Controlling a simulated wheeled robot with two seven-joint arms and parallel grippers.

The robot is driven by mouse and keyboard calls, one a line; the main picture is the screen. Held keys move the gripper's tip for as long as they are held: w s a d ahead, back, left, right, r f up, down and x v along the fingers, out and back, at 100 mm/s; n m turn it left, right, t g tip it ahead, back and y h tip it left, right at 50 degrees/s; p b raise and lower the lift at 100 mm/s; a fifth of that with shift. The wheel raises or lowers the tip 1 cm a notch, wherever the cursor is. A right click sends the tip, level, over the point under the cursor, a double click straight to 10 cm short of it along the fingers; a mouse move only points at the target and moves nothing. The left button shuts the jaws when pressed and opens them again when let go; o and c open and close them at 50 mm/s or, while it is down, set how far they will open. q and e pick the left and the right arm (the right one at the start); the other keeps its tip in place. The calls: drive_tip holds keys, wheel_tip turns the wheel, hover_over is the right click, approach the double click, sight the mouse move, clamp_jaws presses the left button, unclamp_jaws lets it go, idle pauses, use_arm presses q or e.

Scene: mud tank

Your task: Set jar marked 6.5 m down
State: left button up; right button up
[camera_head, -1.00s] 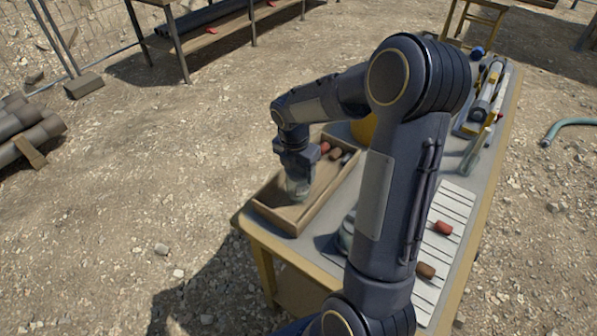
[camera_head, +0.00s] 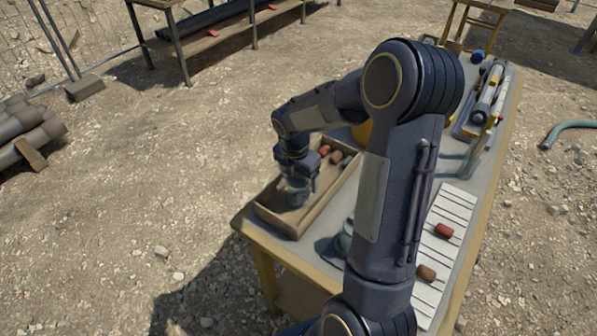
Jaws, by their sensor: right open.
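A small greenish glass jar (camera_head: 297,199) stands in the near end of a shallow wooden tray (camera_head: 270,216) on the table. Its marking cannot be read. My right gripper (camera_head: 298,188) points down over the jar and is open, with its fingers around or close beside it. The fingers and jar overlap, so contact cannot be made out. My left gripper is not in view.
Red and brown plugs (camera_head: 337,157) lie in the tray's far end. A white lined sheet (camera_head: 457,210) carries a red plug (camera_head: 443,230) and a brown plug (camera_head: 426,272). A greenish object (camera_head: 345,240) is partly hidden behind my arm. Tools (camera_head: 487,100) fill the table's far end.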

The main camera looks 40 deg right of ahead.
wheel_tip(320, 180, up, 12)
drive_tip(key=a, duration=0.1)
drive_tip(key=s+a+m+t+y, duration=0.2)
drive_tip(key=s+a+m, duration=0.5)
drive_tip(key=s+m, duration=0.3)
drive_tip(key=s+a+m+t+y, duration=0.3)
drive_tip(key=s+a+m, duration=0.5)
drive_tip(key=m, duration=0.5)
drive_tip(key=shift+s+r, duration=0.4)
drive_tip(key=shift+s, duration=0.45)
drive_tip(key=shift+d, duration=0.1)
